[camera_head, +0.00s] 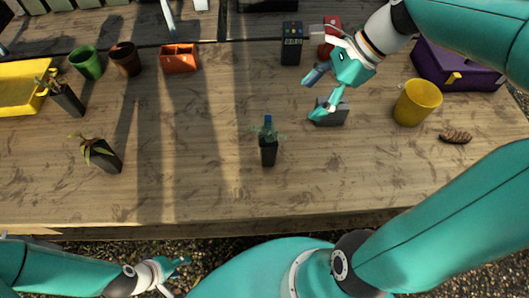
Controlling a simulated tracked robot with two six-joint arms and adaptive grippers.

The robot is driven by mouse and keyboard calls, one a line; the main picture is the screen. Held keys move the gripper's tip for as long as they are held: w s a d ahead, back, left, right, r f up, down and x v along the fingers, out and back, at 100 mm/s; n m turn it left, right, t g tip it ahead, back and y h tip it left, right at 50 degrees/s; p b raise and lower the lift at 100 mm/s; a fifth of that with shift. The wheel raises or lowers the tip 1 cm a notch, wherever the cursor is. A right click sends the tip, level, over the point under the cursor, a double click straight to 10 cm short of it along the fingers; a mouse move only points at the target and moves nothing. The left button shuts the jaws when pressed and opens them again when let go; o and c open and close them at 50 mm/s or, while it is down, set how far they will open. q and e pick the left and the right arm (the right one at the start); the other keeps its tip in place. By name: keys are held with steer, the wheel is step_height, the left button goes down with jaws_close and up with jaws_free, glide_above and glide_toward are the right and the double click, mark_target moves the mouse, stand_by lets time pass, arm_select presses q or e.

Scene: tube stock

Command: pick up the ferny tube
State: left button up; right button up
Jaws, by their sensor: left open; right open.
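Several dark tubes with plants stand on the wooden bench (200,150). The one near the middle (268,154) holds fine, feathery green foliage with a blue piece at its top, and looks like the ferny tube. Another tube (105,157) at the left has broader drooping leaves, and a third (69,100) behind it has a brownish, spiky plant. My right gripper (313,95) is open above the bench, behind and right of the feathery tube, apart from it. My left gripper (176,274) is open and low, in front of the bench's near edge.
A dark grey block (333,118) lies under my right gripper. A yellow cup (417,103), a brown cone-like object (456,138) and a purple box (455,68) are at right. Green (87,62) and brown (126,58) pots, an orange container (179,58) and a yellow tray (18,88) are at left.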

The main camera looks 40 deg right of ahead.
step_height(320, 180, down, 2)
steer(key=b, duration=0.1)
glide_toward(269, 137)
steer(key=x, duration=0.5)
steer(key=shift+s+a+f+b, duration=0.1)
steer(key=shift+s+f+b, duration=0.1)
steer(key=shift+f+b, duration=0.15)
steer(key=shift+w+x, duration=0.15)
steer(key=shift+x, duration=1.15)
steer(key=shift+w+x, duration=0.1)
steer(key=shift+x, duration=1.25)
steer(key=shift+r, duration=0.15)
jaws_close()
